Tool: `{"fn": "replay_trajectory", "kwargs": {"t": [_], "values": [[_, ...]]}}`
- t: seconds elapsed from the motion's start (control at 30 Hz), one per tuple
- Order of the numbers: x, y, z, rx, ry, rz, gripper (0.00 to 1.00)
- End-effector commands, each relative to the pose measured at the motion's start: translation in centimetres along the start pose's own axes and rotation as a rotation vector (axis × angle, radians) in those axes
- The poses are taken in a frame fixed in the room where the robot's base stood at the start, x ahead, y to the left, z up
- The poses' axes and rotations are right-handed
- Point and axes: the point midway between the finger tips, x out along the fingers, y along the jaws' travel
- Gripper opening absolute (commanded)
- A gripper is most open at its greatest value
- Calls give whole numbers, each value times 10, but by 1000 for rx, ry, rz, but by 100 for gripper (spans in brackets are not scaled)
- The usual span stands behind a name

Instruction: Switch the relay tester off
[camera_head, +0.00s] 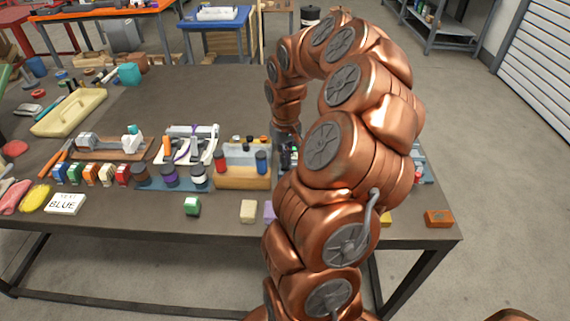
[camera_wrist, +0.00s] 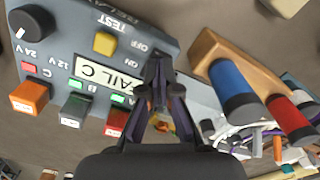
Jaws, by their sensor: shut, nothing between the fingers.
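The relay tester (camera_wrist: 60,50) is a blue-grey panel filling the upper left of the wrist view, its lettering turned round. It has a dark knob (camera_wrist: 30,22) by 24V and 12V, a yellow button (camera_wrist: 104,42) near TEST, and a display (camera_wrist: 98,70) reading FAIL C, partly covered. A red lamp (camera_wrist: 29,69) is lit at C, green lamps at the other two sockets. ON and OFF labels lie just left of my fingertips; the switch itself cannot be made out. My gripper (camera_wrist: 159,62) is shut and empty, over the panel's edge. Contact cannot be told. In the head view my arm hides most of this area.
A wooden block with blue (camera_wrist: 232,85) and red cylinders stands right of the fingers. Orange (camera_wrist: 30,96), dark and red plug-in blocks stand on the tester. Wires lie at lower right. In the head view, the table's (camera_head: 220,80) back middle is clear.

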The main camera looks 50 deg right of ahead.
Motion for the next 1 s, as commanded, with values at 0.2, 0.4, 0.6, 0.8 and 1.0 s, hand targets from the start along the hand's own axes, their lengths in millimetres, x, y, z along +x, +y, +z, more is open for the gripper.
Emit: {"fn": "replay_trajectory", "kwargs": {"t": [0.2,0.4,0.6,0.8,1.0], "values": [[3,0,0,0,0,0,0],[6,0,0,0,0,0,0],[8,0,0,0,0,0,0],[10,0,0,0,0,0,0],[13,0,0,0,0,0,0]]}}
